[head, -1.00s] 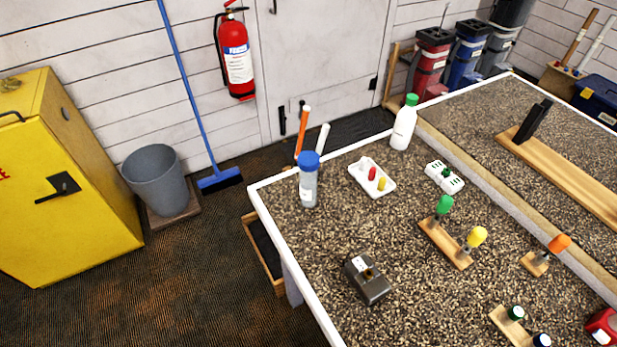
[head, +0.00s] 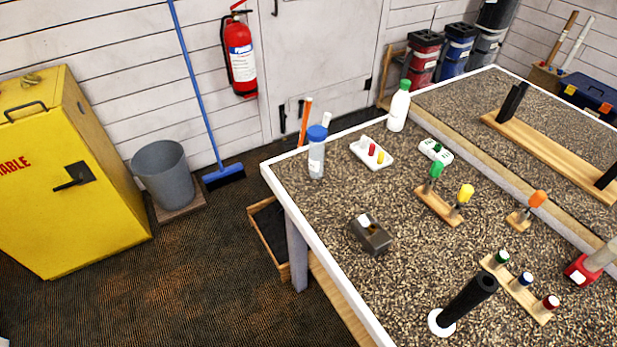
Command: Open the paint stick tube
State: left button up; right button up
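A clear, bluish tube with a blue cap (head: 317,152) stands upright near the table's back left corner, and I take it as the paint stick tube. Its cap is on. What is inside it cannot be made out. A small white tray (head: 360,157) to its right holds short white, red and yellow pieces. Neither of my grippers shows in the head view.
A white bottle with a green cap (head: 399,106) stands behind the tray. A dark grey box (head: 370,234), wooden stands with coloured handles (head: 439,208) and a black upright cylinder (head: 466,304) occupy the table. Bare tabletop surrounds the tube's front.

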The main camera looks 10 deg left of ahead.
aim_at(316, 149)
jog(key=u, duration=1.9)
jog(key=i, duration=1.65)
jog(key=z, duration=2.1)
